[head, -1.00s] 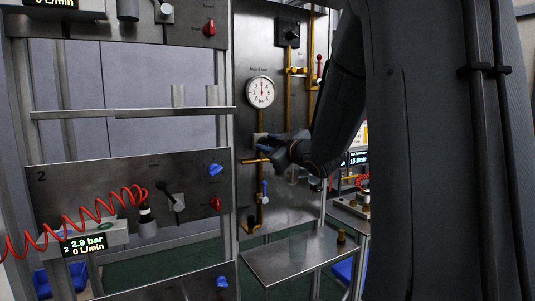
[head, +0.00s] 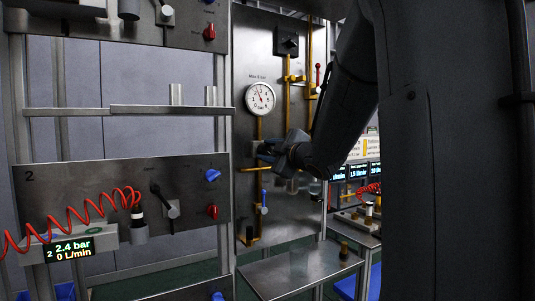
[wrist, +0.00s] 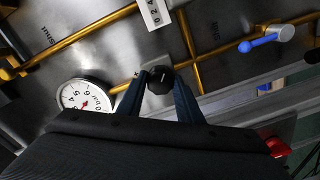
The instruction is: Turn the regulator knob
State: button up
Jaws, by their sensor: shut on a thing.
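The black regulator knob (wrist: 160,80) sits between my two fingertips in the wrist view, on the brass pipework of the metal panel (head: 290,120). My gripper (wrist: 161,84) is shut on the knob, one finger on each side. In the head view my gripper (head: 266,154) reaches the panel below the gauge, and its fingers hide the knob. The round white pressure gauge (head: 260,98) is on the panel just above my gripper. It also shows in the wrist view (wrist: 85,97), with a red needle.
A blue valve handle (head: 264,197) is below my gripper, and a red lever (head: 318,77) is at upper right. A metal shelf (head: 299,273) juts out below. At left, a station panel (head: 75,195) carries a coiled red hose (head: 95,208) and a display (head: 70,248) reading 2.4 bar.

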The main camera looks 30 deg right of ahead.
jog(key=o, duration=1)
jog(key=shift+a, duration=0.1)
jog(key=shift+o, duration=0.2)
jog(key=s+b, duration=0.1)
jog(key=s, duration=0.6)
jog(key=shift+s+d, duration=0.2)
jog(key=shift+s, duration=0.2)
